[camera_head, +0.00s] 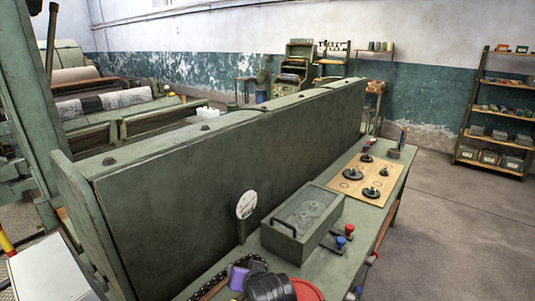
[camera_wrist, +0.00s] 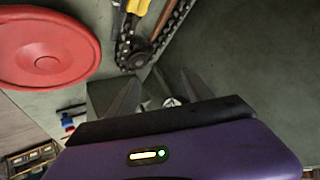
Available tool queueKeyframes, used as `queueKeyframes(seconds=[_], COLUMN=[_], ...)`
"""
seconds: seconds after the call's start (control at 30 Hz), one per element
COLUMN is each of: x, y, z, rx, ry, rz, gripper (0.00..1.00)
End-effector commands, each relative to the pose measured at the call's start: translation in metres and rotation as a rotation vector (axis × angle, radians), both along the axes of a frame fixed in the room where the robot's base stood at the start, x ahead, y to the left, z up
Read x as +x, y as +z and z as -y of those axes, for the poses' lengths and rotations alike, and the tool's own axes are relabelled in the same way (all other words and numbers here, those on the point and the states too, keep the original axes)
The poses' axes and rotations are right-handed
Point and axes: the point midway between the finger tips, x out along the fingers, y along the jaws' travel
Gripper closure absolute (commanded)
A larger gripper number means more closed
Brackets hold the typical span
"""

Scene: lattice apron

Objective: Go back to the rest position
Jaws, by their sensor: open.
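My gripper (camera_wrist: 161,82) shows in the wrist view with its two grey fingers spread apart, below the chain. Its purple and black housing fills the bottom of that view. No object is clasped between the fingers; a small pale round thing shows near their bases, too unclear to name. In the head view, a purple and black part of my arm (camera_head: 268,287) is at the bottom edge, over the near end of the bench, and the fingers cannot be made out.
A red round disc (camera_wrist: 45,47), a dark chain (camera_wrist: 130,52) and a yellow-handled tool (camera_wrist: 137,6) lie near my gripper. A lidded grey box (camera_head: 285,240), a dial gauge (camera_head: 246,204) and a wooden board (camera_head: 350,200) with black knobs stand farther along the bench. Open floor (camera_head: 445,220) lies right.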

Motion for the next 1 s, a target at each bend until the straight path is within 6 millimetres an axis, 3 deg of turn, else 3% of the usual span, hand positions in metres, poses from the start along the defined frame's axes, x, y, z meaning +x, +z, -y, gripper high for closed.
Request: queueKeyframes(seconds=[0.03, 0.2, 0.47, 0.7, 1.0], x=[-0.01, -0.045, -0.124, -0.211, -0.322], y=[-0.009, -0.017, -0.015, -0.001, 0.031], z=[0.013, 0.051, 0.111, 0.161, 0.21], rx=[-0.004, -0.025, -0.081, -0.147, -0.23], ry=[0.007, 0.025, 0.018, -0.009, -0.057], rz=[0.056, 0.251, 0.481, 0.631, 0.733], gripper=[0.41, 0.41, 0.41, 0.41, 0.41])
